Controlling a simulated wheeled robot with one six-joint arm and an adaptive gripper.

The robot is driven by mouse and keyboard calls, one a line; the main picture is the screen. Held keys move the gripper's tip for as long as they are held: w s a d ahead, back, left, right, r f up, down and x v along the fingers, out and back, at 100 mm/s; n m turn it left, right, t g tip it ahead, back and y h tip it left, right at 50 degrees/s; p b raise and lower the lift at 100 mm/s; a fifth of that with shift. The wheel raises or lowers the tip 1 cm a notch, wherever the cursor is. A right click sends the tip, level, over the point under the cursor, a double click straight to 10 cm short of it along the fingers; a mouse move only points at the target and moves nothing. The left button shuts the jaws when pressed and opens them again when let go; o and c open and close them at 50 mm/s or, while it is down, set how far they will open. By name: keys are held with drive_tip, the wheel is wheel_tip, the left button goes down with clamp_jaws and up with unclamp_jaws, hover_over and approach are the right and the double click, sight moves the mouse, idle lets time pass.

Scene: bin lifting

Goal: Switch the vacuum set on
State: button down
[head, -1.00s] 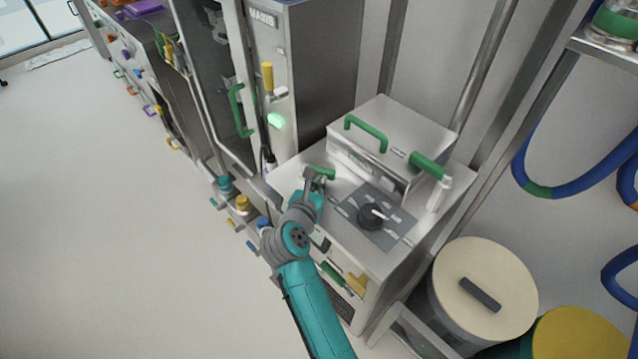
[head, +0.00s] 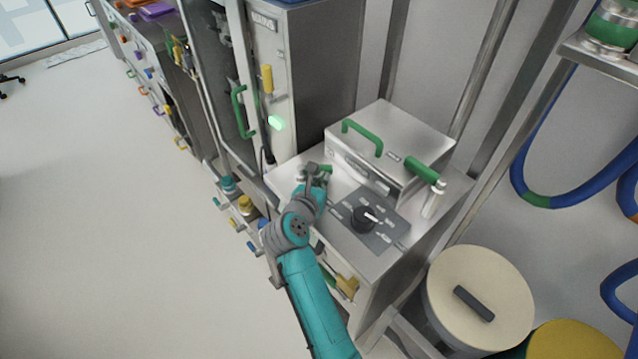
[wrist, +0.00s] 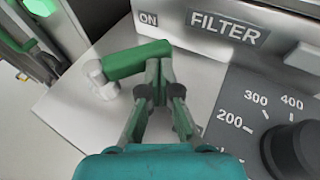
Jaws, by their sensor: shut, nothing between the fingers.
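The vacuum set (head: 400,255) is a pale metal cabinet with a raised box on top marked FILTER (wrist: 222,28). A green lever (head: 326,169) on a light pivot lies at the top's left side. In the wrist view the lever (wrist: 135,62) points right, and an ON label (wrist: 148,19) sits just above it. My gripper (head: 313,172) is shut and empty. In the wrist view its fingertips (wrist: 160,58) are at the lever's right end, overlapping it in the picture; I cannot tell whether they touch.
A black dial (head: 363,219) with numbers sits right of my gripper. The box carries a green handle (head: 362,138), and another green lever (head: 425,172) stands at its right. A tall cabinet (head: 310,75) is behind. A lidded drum (head: 480,298) stands at the right. Floor at left is clear.

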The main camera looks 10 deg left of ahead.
sight(325, 170)
drive_tip(key=shift+w+d, duration=0.2)
drive_tip(key=shift+w, duration=0.35)
drive_tip(key=shift+w+d, duration=0.15)
drive_tip(key=shift+w, duration=1.65)
